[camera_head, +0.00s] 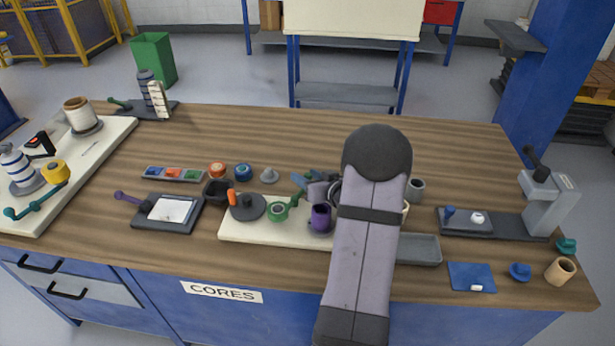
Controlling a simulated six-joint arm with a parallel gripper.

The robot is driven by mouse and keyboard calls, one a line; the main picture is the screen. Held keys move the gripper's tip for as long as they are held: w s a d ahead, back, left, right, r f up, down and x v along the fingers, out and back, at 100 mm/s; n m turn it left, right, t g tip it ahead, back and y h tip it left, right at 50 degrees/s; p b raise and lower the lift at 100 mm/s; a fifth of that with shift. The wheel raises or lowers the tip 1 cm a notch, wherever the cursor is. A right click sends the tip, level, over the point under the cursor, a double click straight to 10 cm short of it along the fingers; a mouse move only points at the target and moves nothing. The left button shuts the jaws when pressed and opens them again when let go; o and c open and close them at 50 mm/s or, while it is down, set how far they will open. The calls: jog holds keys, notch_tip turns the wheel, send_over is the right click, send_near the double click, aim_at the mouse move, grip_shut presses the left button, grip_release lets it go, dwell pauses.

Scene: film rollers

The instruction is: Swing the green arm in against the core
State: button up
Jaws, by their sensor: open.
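A small green arm (298,194) rises beside a green ring-shaped piece (277,211) on the cream board in the middle of the table. My gripper (312,184) is open just right of the green arm's upper end. I cannot tell whether they touch. A purple cup-like piece (320,218) stands on the same board, below the gripper. I cannot tell which piece is the core. My own arm hides the right part of the board.
The cream board (250,230) also bears a dark disc with an orange handle (244,205). A tray of coloured pieces (173,174) and small caps lie behind it. A grey press (548,205) stands at the right. The table's back strip is mostly clear.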

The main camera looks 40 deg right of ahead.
grip_shut()
jog(key=shift+w+r+n+y+p, duration=0.2)
jog(key=shift+n+y+p, duration=0.1)
jog(key=shift+p, duration=0.25)
jog(key=shift+w+a+r+n+y+p, duration=0.1)
jog(key=shift+w+a+n+y+p, duration=0.2)
jog(key=shift+n+y+p, duration=0.55)
jog(key=shift+w+a+n+y+p, duration=0.1)
jog(key=shift+w+n+y+p, duration=0.35)
jog(key=shift+y+p, duration=0.4)
jog(key=shift+w+a+f+n+y+p, duration=0.2)
jog(key=shift+w+a+n+y+p, duration=0.2)
jog(key=shift+n+y, duration=0.3)
jog(key=shift+s, duration=0.15)
grip_release()
